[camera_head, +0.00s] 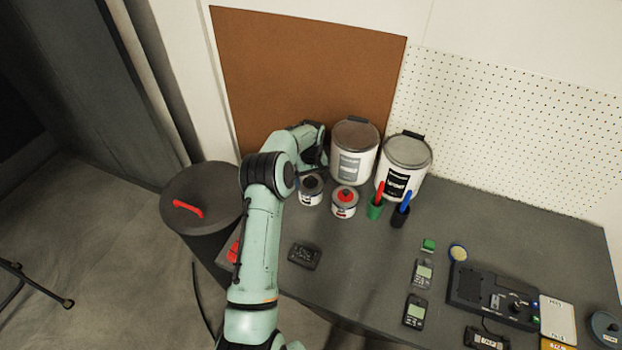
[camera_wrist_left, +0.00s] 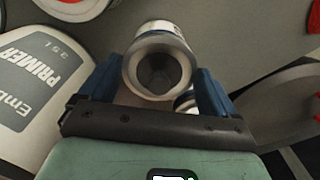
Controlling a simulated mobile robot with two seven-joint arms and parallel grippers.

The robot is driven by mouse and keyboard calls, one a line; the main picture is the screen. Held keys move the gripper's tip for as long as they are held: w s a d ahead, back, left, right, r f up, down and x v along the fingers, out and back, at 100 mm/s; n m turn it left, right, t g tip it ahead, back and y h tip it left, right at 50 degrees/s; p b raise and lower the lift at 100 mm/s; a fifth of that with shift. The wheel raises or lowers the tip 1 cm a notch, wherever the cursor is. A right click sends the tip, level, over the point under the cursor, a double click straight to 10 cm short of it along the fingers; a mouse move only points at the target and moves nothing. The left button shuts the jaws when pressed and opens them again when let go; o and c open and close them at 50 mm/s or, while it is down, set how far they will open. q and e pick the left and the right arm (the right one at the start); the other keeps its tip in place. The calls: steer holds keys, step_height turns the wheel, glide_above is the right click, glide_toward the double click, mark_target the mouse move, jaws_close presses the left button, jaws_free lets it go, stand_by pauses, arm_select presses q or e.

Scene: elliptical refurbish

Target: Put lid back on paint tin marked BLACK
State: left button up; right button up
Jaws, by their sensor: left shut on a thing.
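The small tin with a grey rim and dark centre (camera_head: 311,188) is at the back left of the bench, beside the small red-topped tin (camera_head: 345,201). My left arm reaches over from the front left. Its gripper (camera_head: 319,163) is at the dark-centred tin, partly hidden by my wrist. In the left wrist view, the blue fingers of my left gripper (camera_wrist_left: 155,80) flank a silver-rimmed round top with a dark middle (camera_wrist_left: 160,72). I cannot tell whether that top is an open tin or a lid. The word BLACK cannot be read. My right gripper is out of view.
Two large tins, one marked PRIMER (camera_wrist_left: 40,75) in the left wrist view, stand behind. Green (camera_head: 375,208) and dark (camera_head: 400,215) cups are close on the right. A dark bin (camera_head: 185,225) stands left. Devices occupy the right; the middle bench is fairly clear.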

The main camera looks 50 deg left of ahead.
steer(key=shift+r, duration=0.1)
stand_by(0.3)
arm_select(q)
steer(key=o, duration=0.7)
steer(key=shift+r, duration=0.1)
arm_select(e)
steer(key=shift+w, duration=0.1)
arm_select(q)
steer(key=shift+r+p, duration=1.2)
steer(key=shift+r, duration=2.2)
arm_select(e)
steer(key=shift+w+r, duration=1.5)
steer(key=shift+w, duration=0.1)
arm_select(q)
jaws_close()
steer(key=shift+f, duration=0.15)
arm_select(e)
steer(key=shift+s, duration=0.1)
